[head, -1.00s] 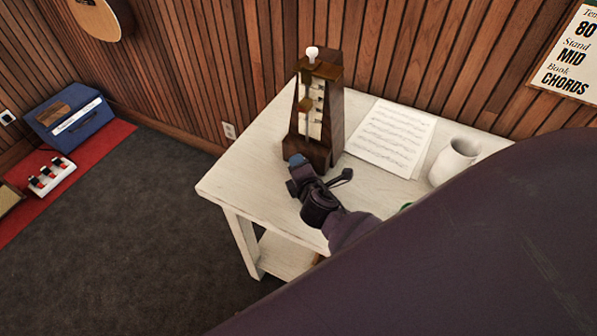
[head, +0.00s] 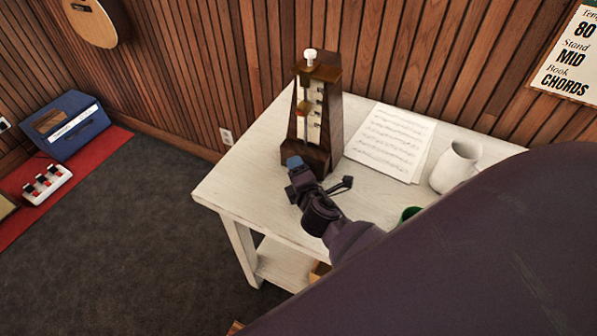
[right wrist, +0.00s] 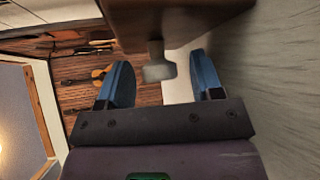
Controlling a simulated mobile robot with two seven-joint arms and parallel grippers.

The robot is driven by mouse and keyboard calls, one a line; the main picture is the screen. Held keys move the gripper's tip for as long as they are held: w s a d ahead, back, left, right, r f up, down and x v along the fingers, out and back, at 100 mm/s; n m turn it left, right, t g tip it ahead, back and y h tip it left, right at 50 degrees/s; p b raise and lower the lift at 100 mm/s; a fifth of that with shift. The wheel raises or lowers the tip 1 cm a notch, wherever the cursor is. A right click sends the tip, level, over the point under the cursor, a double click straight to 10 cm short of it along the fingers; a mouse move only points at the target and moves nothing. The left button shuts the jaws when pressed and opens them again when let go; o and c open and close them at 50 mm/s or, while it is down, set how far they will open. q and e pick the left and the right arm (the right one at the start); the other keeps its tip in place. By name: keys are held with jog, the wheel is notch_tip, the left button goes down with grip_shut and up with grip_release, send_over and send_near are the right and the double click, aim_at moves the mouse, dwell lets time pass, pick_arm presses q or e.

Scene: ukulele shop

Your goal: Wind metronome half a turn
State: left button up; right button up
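The metronome (head: 333,125), a dark wooden pyramid with a white knob on top and a pale front scale, stands upright on the white table (head: 240,190). My right gripper (head: 293,162) is low at its front left side, its blue fingertips close to the base. In the right wrist view, the blue fingers (right wrist: 160,80) are spread apart. A grey winding key (right wrist: 158,65) juts from the metronome's wooden body (right wrist: 170,18) into the gap between them, with space visible on both sides. The key is hidden in the head view. My left gripper is not in view.
Sheet music (head: 392,140) lies right of the metronome. A white mug (head: 455,167) stands farther right, and a green object (head: 410,213) is partly covered by my arm. The wood-panelled wall is behind the table. A blue box (head: 70,122) is on the floor at left.

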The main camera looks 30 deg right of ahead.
jog(key=shift+s+a+r, duration=0.1)
jog(key=shift+s+a, duration=0.05)
jog(key=shift+s, duration=0.25)
jog(key=v, duration=0.9)
jog(key=shift+s+a+r, duration=0.15)
jog(key=shift+s+r, duration=0.05)
jog(key=shift+s, duration=0.25)
